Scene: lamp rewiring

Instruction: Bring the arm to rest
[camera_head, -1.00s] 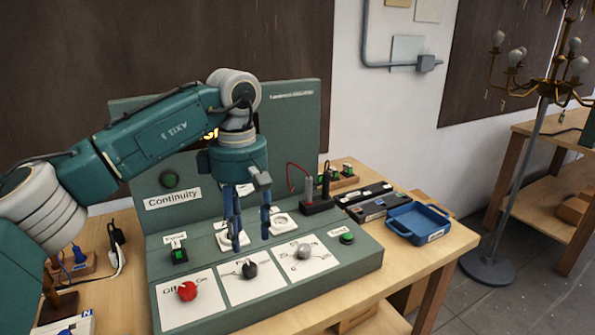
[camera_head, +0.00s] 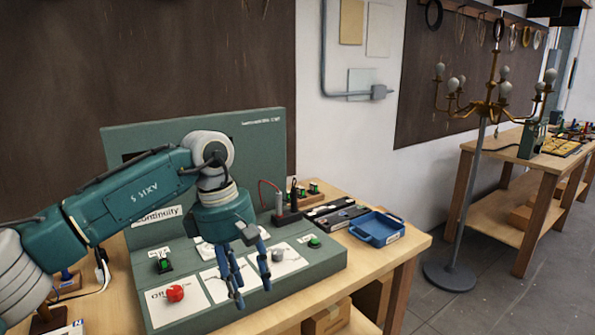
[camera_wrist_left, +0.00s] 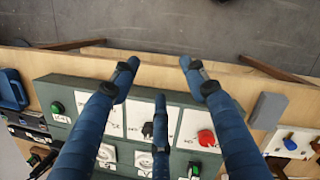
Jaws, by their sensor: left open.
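My left arm reaches in from the left in the head view, over the green test panel (camera_head: 330,262). My left gripper (camera_head: 244,280) points down with its blue fingers apart and empty, in front of the panel's lower knobs. In the left wrist view its fingers (camera_wrist_left: 158,75) are spread above the panel's front edge, with nothing between them. The red knob (camera_head: 175,293) sits left of the gripper, and it also shows in the left wrist view (camera_wrist_left: 206,138). A grey knob (camera_head: 278,255) is just right of the fingers. My right gripper is not in view.
A blue tray (camera_head: 377,229) and dark boxes (camera_head: 335,213) lie on the wooden bench right of the panel. A brass chandelier lamp (camera_head: 490,105) stands on the floor farther right, before a second bench (camera_head: 535,185). Floor between them is open.

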